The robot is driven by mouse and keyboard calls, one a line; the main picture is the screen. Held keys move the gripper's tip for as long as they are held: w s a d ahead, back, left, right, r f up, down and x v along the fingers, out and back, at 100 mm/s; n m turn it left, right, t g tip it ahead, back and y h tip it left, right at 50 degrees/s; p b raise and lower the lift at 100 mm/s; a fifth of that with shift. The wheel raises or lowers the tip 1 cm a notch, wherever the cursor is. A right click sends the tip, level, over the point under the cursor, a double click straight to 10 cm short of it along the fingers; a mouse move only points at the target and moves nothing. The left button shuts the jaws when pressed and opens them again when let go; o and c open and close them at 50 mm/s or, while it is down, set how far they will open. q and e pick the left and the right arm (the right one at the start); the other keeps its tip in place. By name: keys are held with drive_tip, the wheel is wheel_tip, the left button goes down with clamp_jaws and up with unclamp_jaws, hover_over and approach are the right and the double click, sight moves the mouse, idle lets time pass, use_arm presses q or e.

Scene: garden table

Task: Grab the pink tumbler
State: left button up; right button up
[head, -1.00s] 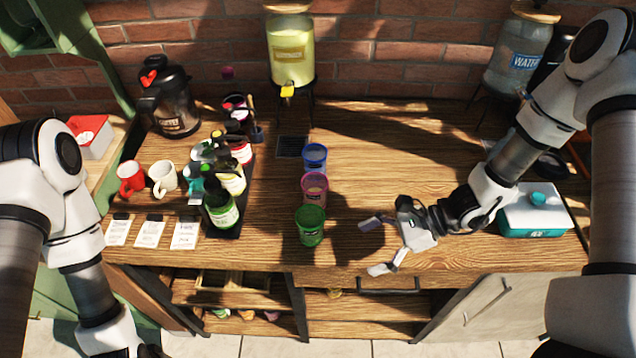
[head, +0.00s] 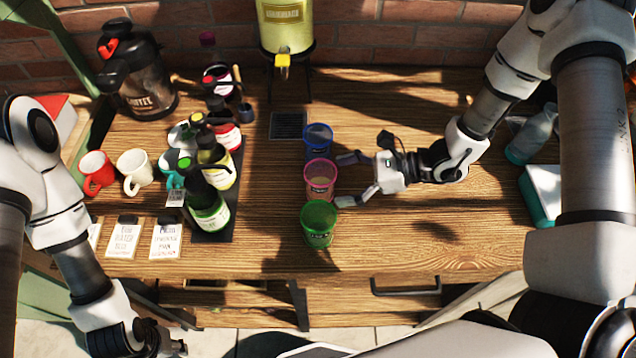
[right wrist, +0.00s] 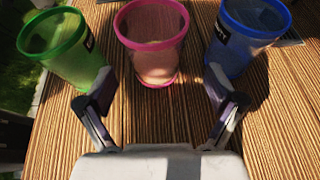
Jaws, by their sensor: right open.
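The pink tumbler (head: 319,182) stands upright on the wooden table, in a row between the blue tumbler (head: 318,141) and the green tumbler (head: 318,226). My right gripper (head: 353,175) is open and empty, just to the right of the pink tumbler, its fingers pointing at it. In the right wrist view the pink tumbler (right wrist: 152,45) stands straight ahead, beyond the fingertips (right wrist: 164,88). The green tumbler (right wrist: 68,48) is near the left finger there and the blue tumbler (right wrist: 240,40) near the right finger. My left gripper (head: 170,345) is low at the bottom left; its fingers are too unclear to read.
Bottles on a dark tray (head: 228,215), mugs (head: 134,171) and label cards (head: 166,240) stand left of the tumblers. A yellow drink dispenser (head: 287,28) is at the back. A teal and white box (head: 542,195) is at the right. The table right of the green tumbler is clear.

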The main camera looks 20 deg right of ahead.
sight(320, 185)
drive_tip(key=shift+w+a, duration=0.1)
drive_tip(key=shift+a, duration=0.35)
drive_tip(key=a+p, duration=0.2)
drive_tip(key=a, duration=0.1)
drive_tip(key=shift+w+a+f, duration=0.1)
drive_tip(key=shift+w+f, duration=0.1)
drive_tip(key=shift+f, duration=0.2)
drive_tip(key=shift+w+a+f, duration=0.3)
drive_tip(key=shift+a, duration=0.05)
drive_tip(key=shift+d, duration=0.1)
drive_tip(key=c, duration=0.4)
drive_tip(key=shift+s, duration=0.1)
drive_tip(key=c, duration=0.9)
drive_tip(key=shift+r, duration=0.2)
